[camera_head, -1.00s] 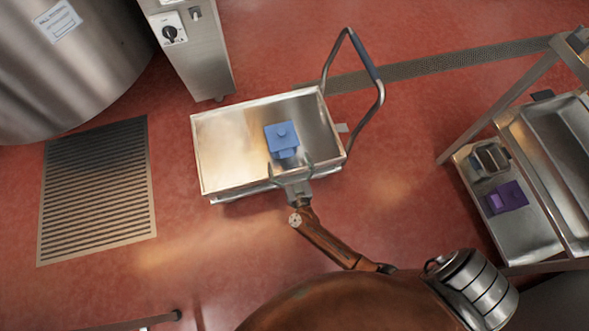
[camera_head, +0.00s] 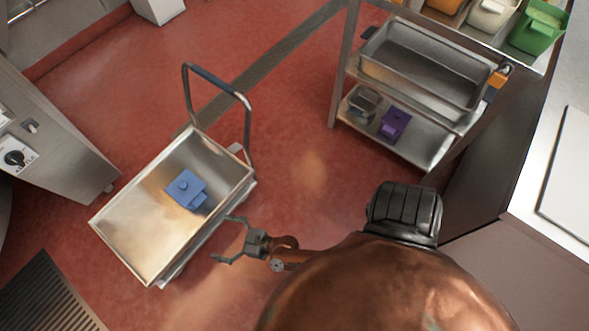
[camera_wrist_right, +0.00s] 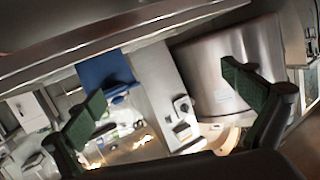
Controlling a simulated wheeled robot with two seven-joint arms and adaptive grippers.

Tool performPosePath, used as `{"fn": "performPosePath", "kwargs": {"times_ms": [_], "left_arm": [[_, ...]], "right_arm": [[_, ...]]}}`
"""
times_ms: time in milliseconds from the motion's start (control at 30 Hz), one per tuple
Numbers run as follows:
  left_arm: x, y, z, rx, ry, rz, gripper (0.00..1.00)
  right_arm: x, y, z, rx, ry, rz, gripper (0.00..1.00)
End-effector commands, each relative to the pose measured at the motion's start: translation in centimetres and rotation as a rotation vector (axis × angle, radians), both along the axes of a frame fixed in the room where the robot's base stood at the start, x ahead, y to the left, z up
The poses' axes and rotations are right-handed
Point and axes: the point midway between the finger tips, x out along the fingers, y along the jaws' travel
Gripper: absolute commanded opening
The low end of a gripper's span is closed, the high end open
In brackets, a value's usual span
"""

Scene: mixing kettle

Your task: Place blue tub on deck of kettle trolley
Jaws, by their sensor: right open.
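The blue tub (camera_head: 186,189) sits on the metal deck of the kettle trolley (camera_head: 135,222), towards the end with the push handle. In the head view my right gripper (camera_head: 232,240) is open and empty, just off the trolley's near right edge and apart from the tub. In the right wrist view the open fingers (camera_wrist_right: 165,95) show with nothing between them. My left gripper is not in view.
A metal rack at the right holds a deep pan (camera_head: 425,68), a purple tub (camera_head: 395,123) and a small steel container (camera_head: 361,102). A green tub (camera_head: 538,28) stands on top. Red floor is clear between trolley and rack. A control cabinet (camera_head: 50,140) stands at left.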

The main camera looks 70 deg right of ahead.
Motion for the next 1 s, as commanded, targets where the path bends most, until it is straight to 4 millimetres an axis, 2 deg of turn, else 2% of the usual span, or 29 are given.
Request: {"fn": "performPosePath", "kwargs": {"times_ms": [33,100,167,233,400,500,600,700,1000], "left_arm": [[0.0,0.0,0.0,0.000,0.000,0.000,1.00],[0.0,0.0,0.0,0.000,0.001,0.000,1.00],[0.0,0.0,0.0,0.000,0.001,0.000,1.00],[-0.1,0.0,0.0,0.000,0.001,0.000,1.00],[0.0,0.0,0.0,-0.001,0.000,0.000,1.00],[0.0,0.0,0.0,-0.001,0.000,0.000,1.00],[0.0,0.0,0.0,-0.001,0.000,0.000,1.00],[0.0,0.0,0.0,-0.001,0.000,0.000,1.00],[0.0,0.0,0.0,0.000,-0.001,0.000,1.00]], "right_arm": [[-2.7,0.7,-0.3,0.005,0.071,0.069,1.00],[-6.6,1.6,-1.1,0.010,0.194,0.158,1.00],[-10.3,1.9,-1.7,0.009,0.313,0.215,1.00],[-14.9,1.4,-2.2,-0.003,0.466,0.256,1.00],[-26.4,-2.3,-2.0,-0.051,0.846,0.237,1.00],[-31.8,-4.9,-0.9,-0.077,1.020,0.178,1.00],[-35.4,-6.8,0.3,-0.095,1.135,0.120,1.00],[-37.1,-7.9,1.0,-0.105,1.192,0.087,1.00],[-37.5,-8.1,1.1,-0.108,1.207,0.079,1.00]]}}
